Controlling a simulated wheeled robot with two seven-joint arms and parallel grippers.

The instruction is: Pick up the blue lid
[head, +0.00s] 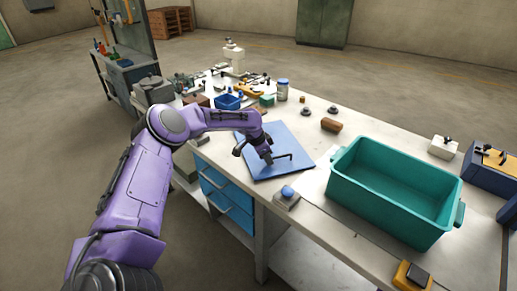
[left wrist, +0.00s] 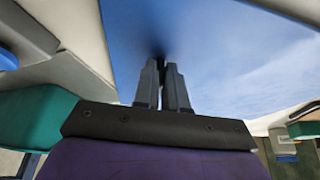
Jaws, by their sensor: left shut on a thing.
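The blue lid (head: 290,138) is a flat blue panel over the middle of the workbench, with a thin dark bar (head: 283,156) on its upper face. My left gripper (head: 267,160) points down at the lid's middle, by that bar. In the left wrist view the lid fills much of the top (left wrist: 235,55), and the fingers (left wrist: 163,68) are nearly together with their tips at a dark part against it. The gripper is shut on the lid, seemingly by this bar; the grip is partly hidden. I cannot tell whether the lid touches the bench. My right gripper is not in view.
A teal open bin (head: 375,208) stands right of the lid. A small box with a blue button (head: 287,194) is at the front edge. A brown block (head: 331,125), a jar (head: 282,90) and a small blue tray (head: 228,101) lie behind.

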